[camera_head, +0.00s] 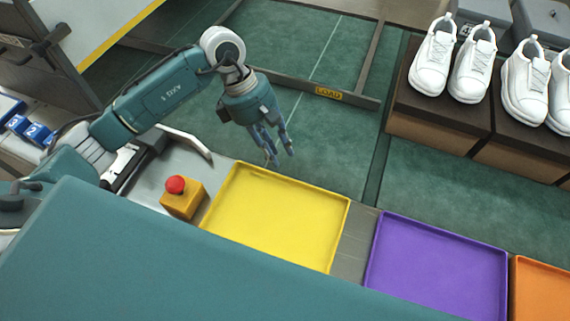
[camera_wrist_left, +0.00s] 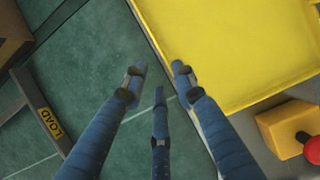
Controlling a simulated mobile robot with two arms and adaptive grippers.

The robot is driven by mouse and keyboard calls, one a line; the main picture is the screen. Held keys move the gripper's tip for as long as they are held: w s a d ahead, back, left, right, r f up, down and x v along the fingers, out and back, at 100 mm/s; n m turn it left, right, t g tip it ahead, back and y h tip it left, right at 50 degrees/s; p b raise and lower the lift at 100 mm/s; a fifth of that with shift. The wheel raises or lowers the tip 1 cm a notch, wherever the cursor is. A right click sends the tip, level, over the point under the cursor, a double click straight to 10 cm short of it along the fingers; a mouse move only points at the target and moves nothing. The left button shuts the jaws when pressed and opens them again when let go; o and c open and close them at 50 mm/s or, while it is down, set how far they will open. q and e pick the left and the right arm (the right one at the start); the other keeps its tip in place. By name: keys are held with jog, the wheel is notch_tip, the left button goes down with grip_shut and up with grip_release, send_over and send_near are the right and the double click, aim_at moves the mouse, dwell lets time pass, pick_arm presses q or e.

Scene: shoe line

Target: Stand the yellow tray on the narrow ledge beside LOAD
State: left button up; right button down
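The yellow tray (camera_head: 278,218) lies flat and empty on a grey surface in the middle of the head view. It also fills the upper right of the left wrist view (camera_wrist_left: 235,50). The LOAD label (camera_head: 328,94) is on a narrow grey bar beyond the tray; it also shows at the left of the left wrist view (camera_wrist_left: 50,122). My left gripper (camera_head: 281,158) points down at the tray's far edge. Its blue fingers (camera_wrist_left: 159,68) are spread and empty, with the tray rim near the right finger. Contact cannot be told. My right gripper is not in view.
A red button on a yellow box (camera_head: 183,197) stands left of the tray. Purple (camera_head: 437,268) and orange (camera_head: 540,290) trays lie to its right. White shoes (camera_head: 432,58) stand on brown boxes at upper right. Green floor lies open between the tray and the LOAD bar.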

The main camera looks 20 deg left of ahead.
pick_arm(q)
jog(key=shift+v, duration=1.45)
